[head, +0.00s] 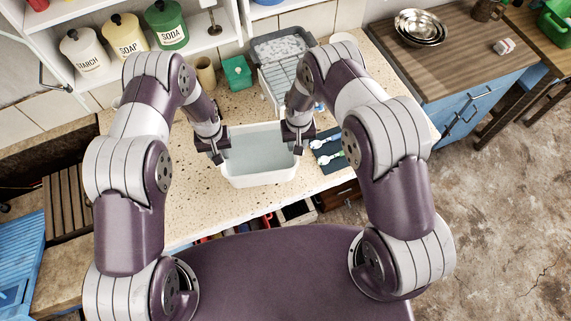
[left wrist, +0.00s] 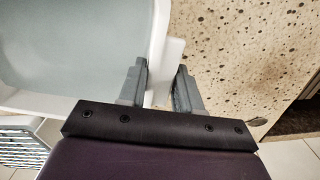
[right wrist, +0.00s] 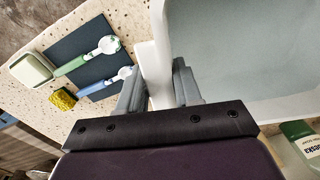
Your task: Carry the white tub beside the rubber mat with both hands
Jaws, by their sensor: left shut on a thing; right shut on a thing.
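The white tub (head: 260,181) is at the middle of the speckled counter, its inside pale grey-blue; I cannot tell whether that is water. My left gripper (head: 217,156) is shut on the tub's left side, with a white lip between its fingers in the left wrist view (left wrist: 160,82). My right gripper (head: 299,146) is shut on the right side, with a white lip between its fingers in the right wrist view (right wrist: 157,82). The tub looks about level. I cannot tell whether its base touches the counter. The dark blue mat (head: 317,143) lies close to its right, partly hidden by my right arm.
Two brushes (right wrist: 90,57) lie on the mat, near a pale green dish (right wrist: 31,70) and a yellow sponge (right wrist: 63,99). A dish rack (head: 283,72), a green box (head: 237,72) and a beige cup (head: 206,73) stand behind the tub. The counter (head: 202,205) is clear to the front left.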

